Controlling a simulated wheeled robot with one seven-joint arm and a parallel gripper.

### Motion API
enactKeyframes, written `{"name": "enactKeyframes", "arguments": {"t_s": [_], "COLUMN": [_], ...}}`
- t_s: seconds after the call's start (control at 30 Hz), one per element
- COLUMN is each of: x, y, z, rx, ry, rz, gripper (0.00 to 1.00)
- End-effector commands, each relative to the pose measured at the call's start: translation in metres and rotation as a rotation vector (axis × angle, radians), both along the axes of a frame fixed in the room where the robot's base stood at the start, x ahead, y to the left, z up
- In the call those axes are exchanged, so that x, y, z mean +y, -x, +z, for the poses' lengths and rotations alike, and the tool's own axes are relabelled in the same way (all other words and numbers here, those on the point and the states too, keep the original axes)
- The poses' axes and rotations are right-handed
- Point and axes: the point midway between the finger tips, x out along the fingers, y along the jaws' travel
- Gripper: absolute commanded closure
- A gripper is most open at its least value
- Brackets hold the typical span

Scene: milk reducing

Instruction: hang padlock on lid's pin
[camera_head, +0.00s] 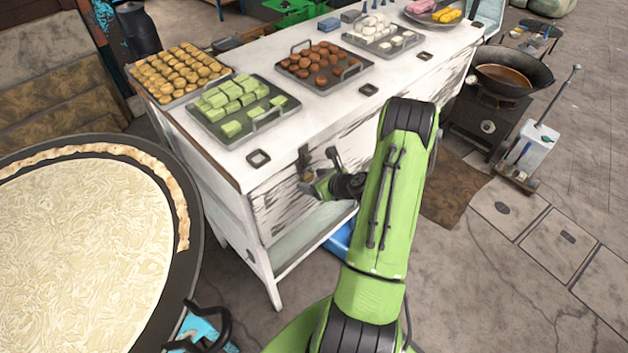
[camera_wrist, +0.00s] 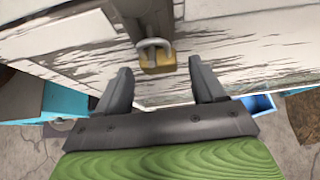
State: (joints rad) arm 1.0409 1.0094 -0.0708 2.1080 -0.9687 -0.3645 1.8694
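The padlock (camera_wrist: 160,62) has a brass body and a grey shackle. In the wrist view it is at the upper middle, against the white cabinet front, just below a grey metal hasp (camera_wrist: 148,18) on the lid's edge. The shackle appears to be at the pin, but I cannot tell if it is fully around it. My gripper (camera_wrist: 160,76) is open, with one finger on each side of the padlock and visible gaps to it. In the head view my gripper (camera_head: 318,184) is at the cabinet front, beside the small, partly hidden padlock (camera_head: 307,174).
The white counter (camera_head: 330,108) carries trays of food, including green blocks (camera_head: 235,104) and brown balls (camera_head: 322,64). A large round pan (camera_head: 197,235) stands at left. A wok (camera_head: 512,75) on a stove and a white box (camera_head: 529,150) stand at right. The floor at lower right is clear.

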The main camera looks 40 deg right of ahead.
Motion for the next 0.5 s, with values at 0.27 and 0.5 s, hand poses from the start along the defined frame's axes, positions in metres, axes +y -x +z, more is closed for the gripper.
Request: {"name": "enactKeyframes", "arguments": {"t_s": [0.27,0.5], "x": [0.0,-0.003], "y": [0.0,0.029], "z": [0.0,0.019], "rx": [0.001,0.002], "ry": [0.0,0.002], "rz": [0.0,-0.007], "gripper": [0.24,0.24]}}
